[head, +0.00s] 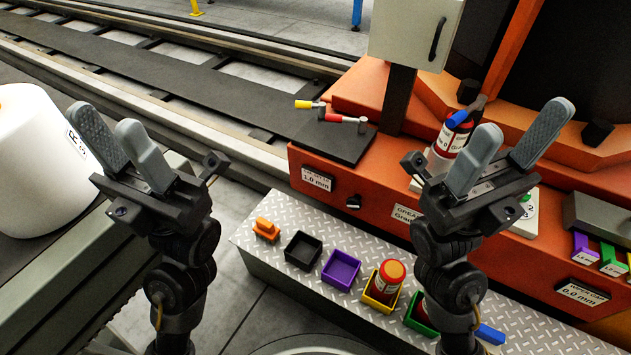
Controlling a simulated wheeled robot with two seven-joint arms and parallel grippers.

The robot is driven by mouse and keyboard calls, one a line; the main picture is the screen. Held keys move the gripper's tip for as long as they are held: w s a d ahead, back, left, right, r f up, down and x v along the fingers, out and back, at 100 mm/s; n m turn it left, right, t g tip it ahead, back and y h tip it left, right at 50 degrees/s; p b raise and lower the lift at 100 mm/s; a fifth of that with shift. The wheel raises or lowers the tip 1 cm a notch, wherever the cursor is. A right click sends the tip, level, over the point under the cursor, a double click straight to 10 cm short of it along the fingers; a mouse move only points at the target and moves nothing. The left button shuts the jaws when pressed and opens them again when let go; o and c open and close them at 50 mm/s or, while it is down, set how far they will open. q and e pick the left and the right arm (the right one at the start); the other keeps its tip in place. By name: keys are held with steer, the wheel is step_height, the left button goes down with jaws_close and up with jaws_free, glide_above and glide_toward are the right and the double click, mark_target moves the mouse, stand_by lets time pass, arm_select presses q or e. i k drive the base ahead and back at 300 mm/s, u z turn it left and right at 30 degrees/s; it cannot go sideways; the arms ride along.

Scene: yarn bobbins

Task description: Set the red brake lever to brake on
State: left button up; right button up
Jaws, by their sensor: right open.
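A small red-gripped lever (335,117) lies roughly level on the dark plate at the left end of the orange machine, with a grey shaft and pivot at its right. A yellow-gripped lever (306,104) is close beside it, up and to the left. Which setting the red lever is in cannot be read. My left gripper (104,116) is open and empty, left of the levers, in front of the white bobbin. My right gripper (523,118) is open and empty, right of the levers, in front of the machine. Neither touches a lever.
A metal tread step (270,263) holds an orange piece (266,229), coloured bins and red cans. A grey cabinet (412,30) on a dark post stands right of the levers. A large white bobbin (35,165) is at left.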

mark_target(362, 121)
steer(key=u, duration=0.5)
steer(key=k, duration=0.65)
steer(key=z, duration=1.2)
steer(key=i, duration=0.5)
steer(key=z, duration=0.05)
